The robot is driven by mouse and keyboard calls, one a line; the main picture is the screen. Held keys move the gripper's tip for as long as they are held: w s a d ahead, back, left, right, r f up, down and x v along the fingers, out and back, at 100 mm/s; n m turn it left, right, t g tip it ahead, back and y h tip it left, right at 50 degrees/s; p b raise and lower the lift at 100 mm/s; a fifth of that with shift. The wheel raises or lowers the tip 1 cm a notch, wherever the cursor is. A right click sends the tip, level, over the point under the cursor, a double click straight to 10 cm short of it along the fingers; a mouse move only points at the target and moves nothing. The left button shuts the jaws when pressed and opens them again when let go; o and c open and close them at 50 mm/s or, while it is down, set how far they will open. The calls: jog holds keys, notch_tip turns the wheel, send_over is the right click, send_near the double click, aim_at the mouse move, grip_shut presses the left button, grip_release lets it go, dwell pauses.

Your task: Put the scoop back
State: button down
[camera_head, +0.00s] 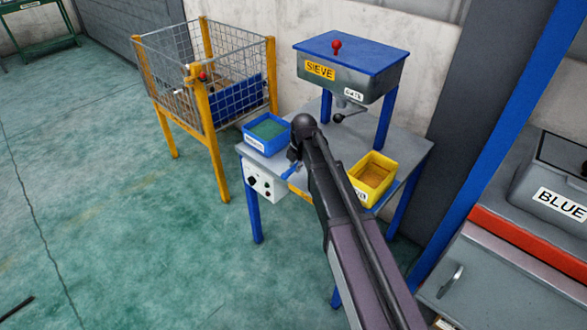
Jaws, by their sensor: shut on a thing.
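My gripper (293,157) is at the end of my dark arm, above the left front part of the grey table (325,140). It is small in view and partly hidden by my wrist. It is shut on a thin blue piece, which looks like the scoop (290,172), tilted down to the left. I cannot make out the scoop's full shape. A blue bin (253,142) with green contents stands just left of my gripper. A yellow bin (371,193) with brown contents stands to the right, beyond my arm.
A sieve box (352,66) on blue legs stands over the table's back, with a red knob on top. A control box (265,187) hangs at the table's front left. A yellow mesh cage (205,87) stands left. A grey cabinet (490,265) is right. The green floor is open.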

aim_at(294, 173)
jog(key=w, duration=0.1)
jog(key=w+a, duration=0.1)
jog(key=w, duration=0.1)
jog(key=shift+w+f, duration=0.15)
jog(key=shift+w, duration=0.05)
jog(key=shift+d+f+b, duration=0.1)
jog(key=shift+f+b, duration=1.65)
jog(key=shift+b, duration=0.15)
jog(key=shift+f, duration=0.2)
jog(key=c, duration=0.6)
grip_release()
jog(key=shift+r, duration=0.15)
